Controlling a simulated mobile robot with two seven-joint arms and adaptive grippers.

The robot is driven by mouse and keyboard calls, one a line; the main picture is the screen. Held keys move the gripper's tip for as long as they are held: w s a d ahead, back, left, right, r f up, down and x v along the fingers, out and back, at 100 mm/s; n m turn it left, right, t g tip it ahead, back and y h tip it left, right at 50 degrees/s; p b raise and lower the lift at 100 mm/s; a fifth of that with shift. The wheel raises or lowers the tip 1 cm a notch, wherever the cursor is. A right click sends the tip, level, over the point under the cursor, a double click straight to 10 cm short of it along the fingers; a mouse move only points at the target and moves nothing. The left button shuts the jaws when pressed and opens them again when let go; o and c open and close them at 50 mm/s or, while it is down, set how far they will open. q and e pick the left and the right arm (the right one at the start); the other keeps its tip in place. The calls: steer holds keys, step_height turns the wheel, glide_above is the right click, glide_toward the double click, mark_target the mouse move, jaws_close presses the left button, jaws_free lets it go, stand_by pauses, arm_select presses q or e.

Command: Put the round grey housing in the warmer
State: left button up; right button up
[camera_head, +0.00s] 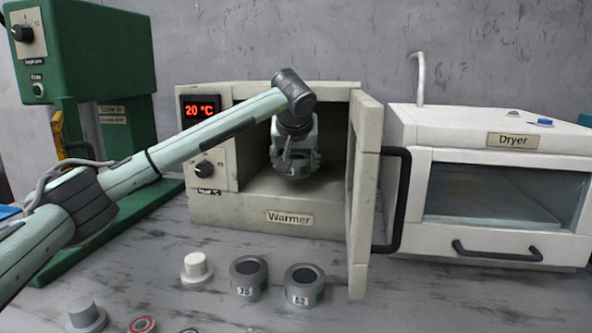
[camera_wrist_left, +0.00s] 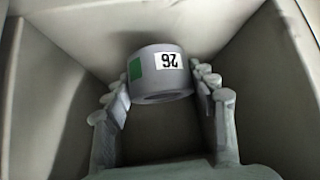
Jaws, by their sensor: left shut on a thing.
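The warmer (camera_head: 230,212) stands at the middle back, its door (camera_head: 363,190) swung open toward the front right. My left gripper (camera_head: 290,160) is inside the warmer's chamber, its arm reaching in from the left. It is shut on the round grey housing (camera_wrist_left: 158,76), which has a green patch and a white number label. In the left wrist view, the fingers (camera_wrist_left: 162,92) grip the housing on both sides, with the chamber walls around it. In the head view the gripper mostly hides the housing, and I cannot tell whether it touches the chamber floor. My right gripper is not in view.
Two similar grey housings (camera_head: 248,278) (camera_head: 304,286) stand on the table before the warmer, beside a white stepped part (camera_head: 195,268). A grey stepped part (camera_head: 86,315) is front left. A closed dryer (camera_head: 450,140) stands right, a green machine (camera_head: 100,60) left.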

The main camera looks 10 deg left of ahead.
mark_target(296, 174)
arm_select(q)
steer(key=shift+w+a+r, duration=0.15)
steer(key=shift+w+a, duration=0.05)
steer(key=shift+w, duration=0.85)
steer(key=shift+f+p, duration=0.3)
steer(key=shift+f, duration=1.5)
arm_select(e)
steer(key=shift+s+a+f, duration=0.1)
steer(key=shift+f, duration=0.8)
arm_select(q)
steer(key=shift+f, duration=0.1)
steer(key=o, duration=1.2)
steer(key=shift+f, duration=0.15)
steer(key=o, duration=0.4)
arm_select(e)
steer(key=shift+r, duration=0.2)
